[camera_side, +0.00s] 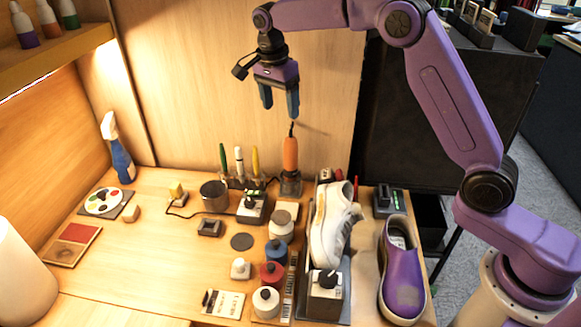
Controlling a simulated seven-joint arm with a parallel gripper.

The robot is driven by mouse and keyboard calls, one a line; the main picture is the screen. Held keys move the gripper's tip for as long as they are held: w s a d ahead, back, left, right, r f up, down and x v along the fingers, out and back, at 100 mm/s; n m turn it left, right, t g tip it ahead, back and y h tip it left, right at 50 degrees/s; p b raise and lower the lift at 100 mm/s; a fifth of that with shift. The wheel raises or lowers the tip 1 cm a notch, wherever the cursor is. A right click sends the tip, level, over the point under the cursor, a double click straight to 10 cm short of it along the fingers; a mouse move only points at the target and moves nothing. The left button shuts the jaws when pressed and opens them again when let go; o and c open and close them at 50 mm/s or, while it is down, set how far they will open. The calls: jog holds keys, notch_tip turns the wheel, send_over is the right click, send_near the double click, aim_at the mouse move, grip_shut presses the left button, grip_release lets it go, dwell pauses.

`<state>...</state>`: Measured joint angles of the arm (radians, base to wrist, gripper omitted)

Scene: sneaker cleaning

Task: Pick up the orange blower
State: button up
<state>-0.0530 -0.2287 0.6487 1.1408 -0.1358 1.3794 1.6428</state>
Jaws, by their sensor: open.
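The orange blower (290,155) stands upright in a small dark stand at the back of the table, with a thin dark tip or cord at its top. My gripper (280,112) hangs in the air with its fingers pointing down. In the picture it is just above the blower and slightly to its left. Its fingers are apart and nothing is between them. The exact depth between the fingers and the blower is hard to tell. My purple arm reaches in from the right.
Left of the blower stand several pens (239,162) and a metal cup (214,196). A white sneaker (330,228) on a stand and a purple shoe (402,270) are to the right. Several bottles (272,275) stand in front. A wooden wall (200,80) is behind.

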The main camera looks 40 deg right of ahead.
jog(key=w+d+m, duration=0.2)
jog(key=m, duration=0.1)
send_near(290, 151)
jog(key=f, duration=0.2)
jog(key=w+d+f, duration=0.1)
jog(key=f, duration=0.2)
jog(key=shift+w+d+f, duration=0.25)
jog(key=shift+d+f, duration=0.05)
jog(key=shift+f, duration=0.05)
jog(key=shift+w+d+f, duration=0.1)
jog(key=shift+d+f, duration=0.1)
jog(key=shift+f, duration=0.75)
jog(key=shift+s+d+f, duration=0.1)
jog(key=shift+d+f, duration=0.1)
jog(key=shift+f, duration=0.8)
jog(key=shift+w+d+f, duration=0.1)
jog(key=shift+d+f, duration=0.1)
jog(key=shift+f, duration=0.75)
grip_shut()
